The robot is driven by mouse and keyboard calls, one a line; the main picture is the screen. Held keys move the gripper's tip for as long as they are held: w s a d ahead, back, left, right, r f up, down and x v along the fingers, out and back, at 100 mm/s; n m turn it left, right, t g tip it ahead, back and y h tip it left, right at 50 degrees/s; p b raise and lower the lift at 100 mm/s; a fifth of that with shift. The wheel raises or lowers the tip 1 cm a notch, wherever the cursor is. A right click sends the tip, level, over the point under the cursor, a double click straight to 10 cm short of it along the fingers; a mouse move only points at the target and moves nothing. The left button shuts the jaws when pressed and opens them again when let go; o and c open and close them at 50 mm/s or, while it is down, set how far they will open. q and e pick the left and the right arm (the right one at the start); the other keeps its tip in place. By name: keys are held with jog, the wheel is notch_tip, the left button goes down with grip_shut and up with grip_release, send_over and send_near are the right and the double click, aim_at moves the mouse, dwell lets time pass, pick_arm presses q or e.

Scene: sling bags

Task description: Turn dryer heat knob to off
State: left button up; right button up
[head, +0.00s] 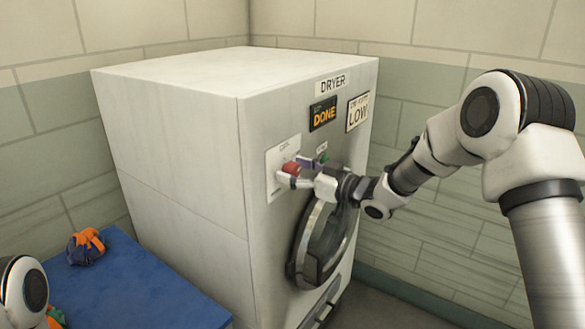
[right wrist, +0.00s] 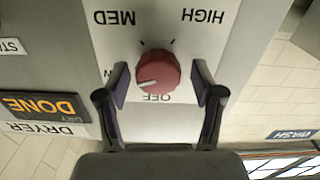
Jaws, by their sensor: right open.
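The dryer (head: 180,150) is a white box with a round door, seen in the head view. Its red heat knob (head: 291,168) is on the front panel and shows close up in the right wrist view (right wrist: 158,68). That view is upside down, with OFF, MED and HIGH around the knob; another label is mostly hidden by a finger. The knob's white mark points to the lower left there, between OFF and the hidden label. My right gripper (right wrist: 159,76) is open, its fingers on either side of the knob with visible gaps. My left gripper is out of view.
A blue surface (head: 140,290) at lower left holds an orange-blue bag (head: 87,246).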

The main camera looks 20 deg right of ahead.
jog(key=shift+d, duration=0.15)
jog(key=shift+w, duration=0.15)
jog(key=c, duration=1.1)
jog(key=shift+c, duration=0.2)
jog(key=n+b, duration=0.2)
jog(key=shift+f+b, duration=0.2)
jog(key=shift+b, duration=0.15)
jog(key=n+b, duration=0.9)
jog(key=shift+a+f, duration=0.2)
jog(key=shift+a, duration=0.05)
jog(key=shift+r+n+b, duration=0.1)
jog(key=shift+n+b, duration=1.35)
jog(key=shift+n, duration=0.05)
